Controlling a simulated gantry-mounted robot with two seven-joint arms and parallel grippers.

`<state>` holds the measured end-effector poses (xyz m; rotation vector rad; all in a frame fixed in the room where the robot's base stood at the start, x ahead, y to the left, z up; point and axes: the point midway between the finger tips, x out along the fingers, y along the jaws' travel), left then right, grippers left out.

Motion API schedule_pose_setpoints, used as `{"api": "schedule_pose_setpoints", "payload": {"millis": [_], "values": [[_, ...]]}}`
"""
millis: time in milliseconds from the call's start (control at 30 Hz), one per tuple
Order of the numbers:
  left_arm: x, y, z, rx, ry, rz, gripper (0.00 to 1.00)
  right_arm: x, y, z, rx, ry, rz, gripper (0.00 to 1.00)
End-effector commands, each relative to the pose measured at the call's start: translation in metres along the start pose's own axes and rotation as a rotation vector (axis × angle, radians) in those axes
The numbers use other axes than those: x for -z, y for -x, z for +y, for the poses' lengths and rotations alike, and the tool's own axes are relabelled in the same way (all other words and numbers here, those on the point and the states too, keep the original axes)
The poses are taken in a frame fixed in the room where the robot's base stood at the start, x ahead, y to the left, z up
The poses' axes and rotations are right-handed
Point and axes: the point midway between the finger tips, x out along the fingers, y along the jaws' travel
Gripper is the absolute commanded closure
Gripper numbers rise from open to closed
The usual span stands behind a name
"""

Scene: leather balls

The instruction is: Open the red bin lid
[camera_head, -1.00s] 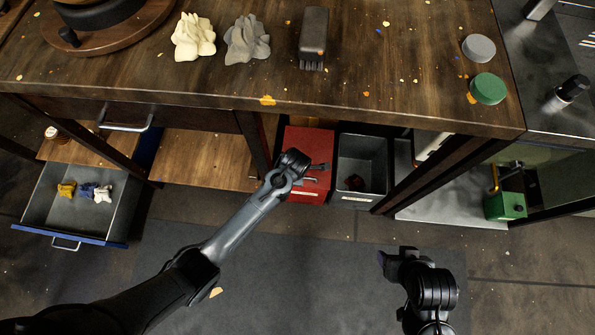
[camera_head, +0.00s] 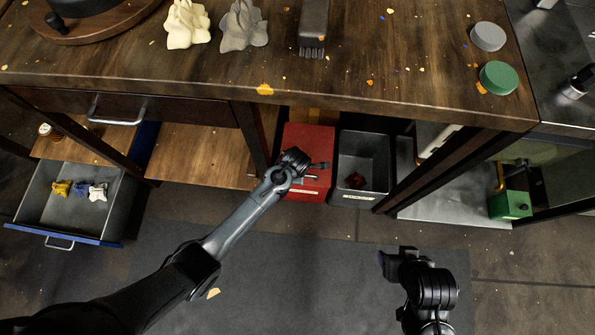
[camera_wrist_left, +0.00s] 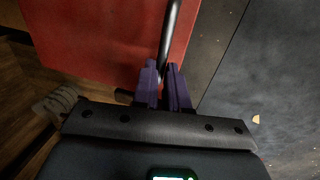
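The red bin (camera_head: 308,140) stands under the table, its flat red lid down. It also shows in the left wrist view (camera_wrist_left: 95,40). A dark bar handle (camera_wrist_left: 168,35) runs along the red face there. My left gripper (camera_wrist_left: 162,88) has its purple fingertips close together on either side of this bar, with the bar between them. In the head view, my left gripper (camera_head: 318,172) is at the front of the red bin, and the wrist hides part of it. My right gripper (camera_head: 384,260) hangs low over the floor, away from the bin; its finger opening is not clear.
A grey open bin (camera_head: 345,192) with a dark red item inside stands right of the red bin. A table leg (camera_head: 440,168) is beyond it. An open drawer (camera_head: 50,225) holding small figures is at left. The tabletop edge (camera_head: 330,108) overhangs the bins.

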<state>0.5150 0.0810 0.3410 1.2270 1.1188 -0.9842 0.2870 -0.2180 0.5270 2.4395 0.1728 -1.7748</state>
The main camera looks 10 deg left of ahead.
Motion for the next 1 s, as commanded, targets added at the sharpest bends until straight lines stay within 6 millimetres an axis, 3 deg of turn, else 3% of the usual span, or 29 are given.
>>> {"api": "schedule_pose_setpoints", "payload": {"millis": [467, 767, 1000], "values": [[0.000, 0.007, 0.003, 0.000, -0.001, 0.000, 1.00, 0.002, 0.007, 0.001, -0.002, 0.003, 0.000, 0.38], [-0.001, 0.043, 0.023, -0.002, 0.001, -0.001, 1.00, 0.016, 0.051, 0.004, -0.007, 0.009, -0.001, 0.38], [-0.003, 0.074, 0.053, 0.074, 0.004, -0.004, 1.00, 0.025, 0.081, 0.004, -0.007, 0.009, 0.000, 0.38]]}}
